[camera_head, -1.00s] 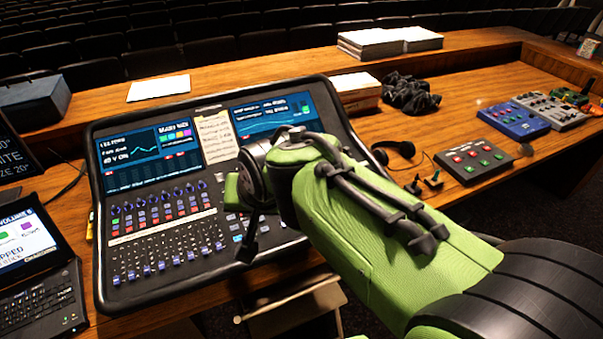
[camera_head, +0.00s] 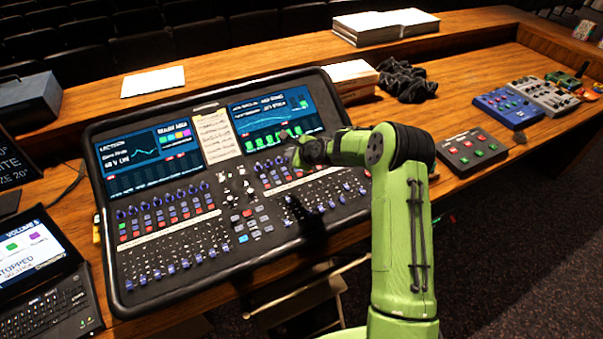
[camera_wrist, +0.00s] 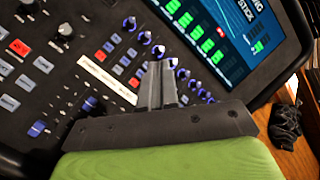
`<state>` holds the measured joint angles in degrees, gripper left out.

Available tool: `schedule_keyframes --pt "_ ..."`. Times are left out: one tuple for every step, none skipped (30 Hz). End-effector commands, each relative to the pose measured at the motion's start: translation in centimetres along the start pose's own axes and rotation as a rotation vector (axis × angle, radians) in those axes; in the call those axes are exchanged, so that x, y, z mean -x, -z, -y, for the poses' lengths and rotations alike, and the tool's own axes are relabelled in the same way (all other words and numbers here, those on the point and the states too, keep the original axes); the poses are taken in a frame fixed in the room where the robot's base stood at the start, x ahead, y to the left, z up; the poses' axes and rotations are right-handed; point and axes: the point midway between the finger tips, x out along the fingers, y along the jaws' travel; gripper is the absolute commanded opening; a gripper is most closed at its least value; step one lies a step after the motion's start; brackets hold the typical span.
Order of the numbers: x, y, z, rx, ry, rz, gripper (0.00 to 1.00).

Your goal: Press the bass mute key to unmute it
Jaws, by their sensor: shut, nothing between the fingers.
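The mixing console (camera_head: 222,277) lies on the wooden desk with rows of small keys, knobs and faders. My gripper (camera_head: 292,150) is over its right-hand channel bank, in front of the right screen (camera_head: 268,115). In the wrist view my gripper (camera_wrist: 158,68) is shut and empty, its fingertips over the row of keys and blue knobs. A red-lit key (camera_wrist: 134,82) shows just left of the fingers, above the white label strip (camera_wrist: 105,80). I cannot read which channel is bass. The fingers hide some keys, and contact cannot be told.
A laptop (camera_head: 45,270) stands at the left. A paper sheet (camera_head: 152,81) lies on the back ledge. Black cloth (camera_head: 408,82), a button box (camera_head: 470,150) and a blue pedal (camera_head: 507,107) are to the right of the console.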

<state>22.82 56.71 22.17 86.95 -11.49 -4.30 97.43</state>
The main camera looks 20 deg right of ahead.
Motion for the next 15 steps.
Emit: schedule_keyframes --pt "-0.13 0.03 0.01 -0.01 0.002 0.003 0.0" --pt "-0.17 0.06 0.0 -0.012 0.003 0.003 0.0" --pt "-0.18 0.08 -0.02 -0.012 0.003 0.003 0.0" --pt "-0.17 0.08 -0.03 -0.011 0.002 0.003 0.0" --pt "-0.17 0.09 -0.04 -0.01 0.002 0.002 0.0" --pt "-0.17 0.1 -0.05 -0.01 0.002 0.002 0.0" --pt "-0.17 0.1 -0.06 -0.01 0.002 0.002 0.0" --pt "-0.17 0.1 -0.07 -0.009 0.001 0.002 0.0" --pt "-0.18 0.12 -0.09 -0.009 0.001 0.002 0.0" --pt "-0.22 0.15 -0.13 -0.008 0.001 0.002 0.0" --pt "-0.28 0.19 -0.18 -0.008 0.001 0.001 0.0" --pt "-0.41 0.29 -0.28 -0.008 0.0 0.001 0.0" --pt "-0.54 0.39 -0.39 -0.008 0.0 0.001 0.0" --pt "-0.71 0.51 -0.53 -0.008 0.0 0.001 0.0" --pt "-0.98 0.72 -0.75 -0.008 -0.001 0.001 0.0"
